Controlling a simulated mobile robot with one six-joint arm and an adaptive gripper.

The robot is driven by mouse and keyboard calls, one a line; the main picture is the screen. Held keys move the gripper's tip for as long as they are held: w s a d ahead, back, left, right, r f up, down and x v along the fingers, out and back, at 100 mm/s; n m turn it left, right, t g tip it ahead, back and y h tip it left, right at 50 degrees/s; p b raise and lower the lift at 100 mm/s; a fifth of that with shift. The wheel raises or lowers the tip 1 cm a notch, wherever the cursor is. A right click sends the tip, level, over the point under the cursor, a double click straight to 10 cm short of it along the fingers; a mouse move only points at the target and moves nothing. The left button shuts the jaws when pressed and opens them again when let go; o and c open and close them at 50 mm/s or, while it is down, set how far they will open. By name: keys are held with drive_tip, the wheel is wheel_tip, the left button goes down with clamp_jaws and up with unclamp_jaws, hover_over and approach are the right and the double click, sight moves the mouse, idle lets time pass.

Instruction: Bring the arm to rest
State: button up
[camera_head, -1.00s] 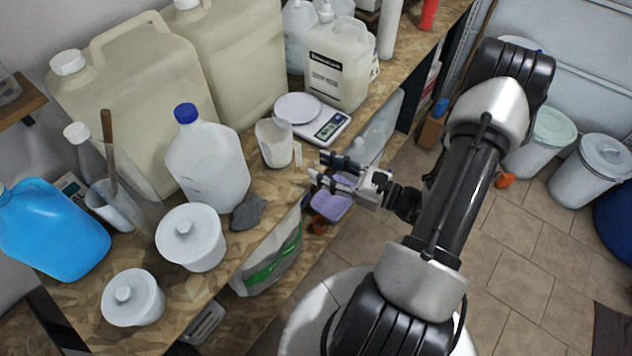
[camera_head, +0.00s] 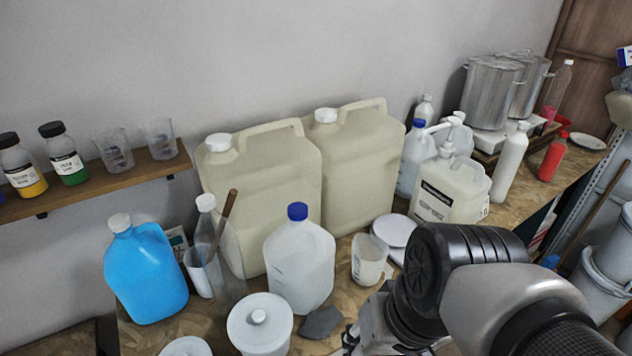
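My arm (camera_head: 525,300) fills the lower right, with its dark ribbed joint in front of the bench. A silver and black wrist part (camera_head: 385,325) shows below and left of that joint. My gripper (camera_head: 349,340) shows at most as a small dark piece at the bottom edge. Its fingers are cut off or hidden, so its opening and anything in it cannot be made out. I see nothing gripped in the visible part.
The wooden bench (camera_head: 225,313) holds a blue jug (camera_head: 147,270), a clear jug (camera_head: 300,260), a measuring cup (camera_head: 369,261), a white lidded tub (camera_head: 260,322) and a grey scoop-like piece (camera_head: 321,322). Large beige canisters (camera_head: 262,185) stand behind. A labelled white canister (camera_head: 452,192) stands near my arm.

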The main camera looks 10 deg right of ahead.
drive_tip(key=r+n+t, duration=0.1)
drive_tip(key=d+r+t+h, duration=0.1)
drive_tip(key=shift+w+r+n, duration=0.2)
drive_tip(key=shift+r+n, duration=0.2)
wheel_tip(320, 180, down, 4)
drive_tip(key=b, duration=0.3)
drive_tip(key=shift+b, duration=0.4)
idle(0.3)
